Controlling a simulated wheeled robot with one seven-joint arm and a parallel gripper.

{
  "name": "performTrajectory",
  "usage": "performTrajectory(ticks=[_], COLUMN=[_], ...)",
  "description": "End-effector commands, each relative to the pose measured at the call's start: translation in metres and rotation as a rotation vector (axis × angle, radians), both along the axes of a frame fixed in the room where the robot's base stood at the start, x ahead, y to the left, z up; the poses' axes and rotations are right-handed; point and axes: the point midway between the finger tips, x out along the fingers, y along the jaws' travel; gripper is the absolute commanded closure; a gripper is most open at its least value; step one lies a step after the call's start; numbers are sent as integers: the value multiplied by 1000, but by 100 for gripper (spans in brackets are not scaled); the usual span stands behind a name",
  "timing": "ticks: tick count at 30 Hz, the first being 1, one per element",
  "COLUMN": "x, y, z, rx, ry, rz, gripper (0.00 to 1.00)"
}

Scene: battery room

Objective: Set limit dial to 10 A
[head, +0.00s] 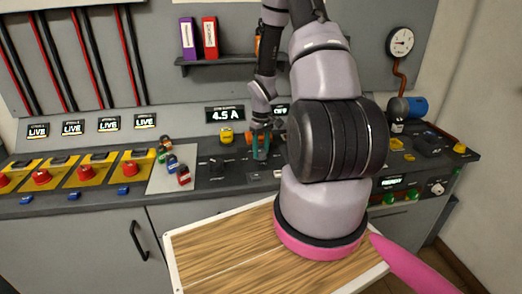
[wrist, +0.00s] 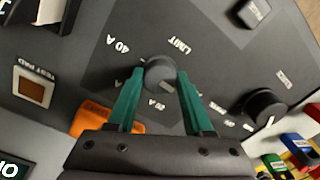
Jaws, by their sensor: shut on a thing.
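The limit dial (wrist: 159,73) is a round dark grey knob on the dark panel, with "LIMIT" and "40 A" printed near it. Other scale marks beside it are partly covered or too small to read surely. My gripper (wrist: 160,82) has its two green fingers on either side of the knob and is shut on it. In the head view my gripper (head: 261,150) is at the bench panel, and the dial is hidden behind it. A display (head: 226,114) above the panel reads 4.5 A.
A second black knob (wrist: 265,106) sits close by on the panel. A test pad (wrist: 33,88) and an orange piece (wrist: 104,118) are near the fingers. Small coloured blocks (head: 172,162) lie on a pale plate to the left. A wooden-topped surface (head: 220,250) is in front.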

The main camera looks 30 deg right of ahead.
Motion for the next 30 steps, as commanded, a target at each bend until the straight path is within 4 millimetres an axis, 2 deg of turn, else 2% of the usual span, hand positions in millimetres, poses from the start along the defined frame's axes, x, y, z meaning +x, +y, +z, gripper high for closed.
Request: performTrajectory(ticks=[9, 22, 23, 24, 25, 30], x=[1, 1, 1, 1, 1, 0], y=[0, 0, 0, 0, 0, 0], z=[0, 0, 0, 0, 0, 0], rx=[-1, -1, -1, -1, -1, 0], ry=[-1, -2, -2, -2, -2, 0], rz=[74, 82, 82, 82, 82, 81], gripper=[100, 100, 38, 22, 19, 19])
